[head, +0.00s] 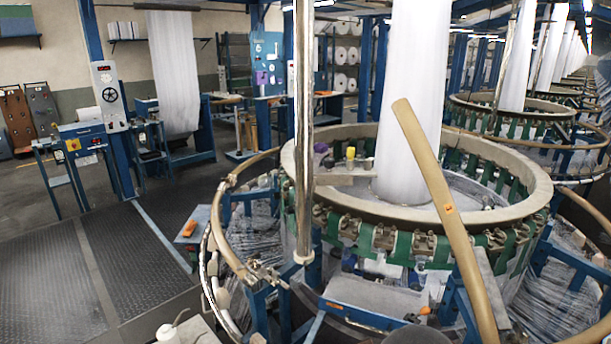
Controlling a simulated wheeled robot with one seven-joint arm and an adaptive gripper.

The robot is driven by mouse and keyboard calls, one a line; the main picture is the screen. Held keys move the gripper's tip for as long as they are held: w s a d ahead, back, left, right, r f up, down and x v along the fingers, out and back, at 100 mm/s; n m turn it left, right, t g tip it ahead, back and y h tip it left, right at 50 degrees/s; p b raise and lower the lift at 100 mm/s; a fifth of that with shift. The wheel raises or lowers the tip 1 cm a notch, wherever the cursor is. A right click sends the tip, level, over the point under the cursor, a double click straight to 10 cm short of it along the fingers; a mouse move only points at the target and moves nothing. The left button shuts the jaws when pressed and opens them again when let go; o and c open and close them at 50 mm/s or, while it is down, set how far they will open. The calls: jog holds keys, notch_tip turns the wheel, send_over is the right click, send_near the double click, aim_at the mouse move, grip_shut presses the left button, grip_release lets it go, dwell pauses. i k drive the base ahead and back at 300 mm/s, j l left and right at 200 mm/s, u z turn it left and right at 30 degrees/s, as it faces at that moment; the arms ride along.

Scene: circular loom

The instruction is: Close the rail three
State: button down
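A long tan curved rail (432,165) stands raised and tilted in front of the circular loom (335,190). Its upper end is beside the white fabric tube, and its lower end runs out of the bottom of the head view. A small orange mark sits at its middle. I cannot read a number on it, so I cannot confirm it is rail three. Another tan rail (215,215) curves level around the loom's left side, with a metal fitting (262,272) at its front end. My gripper is not in view.
A shiny vertical post (304,130) stands at the loom's front left. An orange object (189,228) lies on a small ledge left of the loom. A dark ribbed floor (50,285) is clear at the left. More looms recede at the right.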

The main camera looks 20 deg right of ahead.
aim_at(442, 197)
jog(key=l+z, duration=0.1)
jog(key=z, duration=1.1)
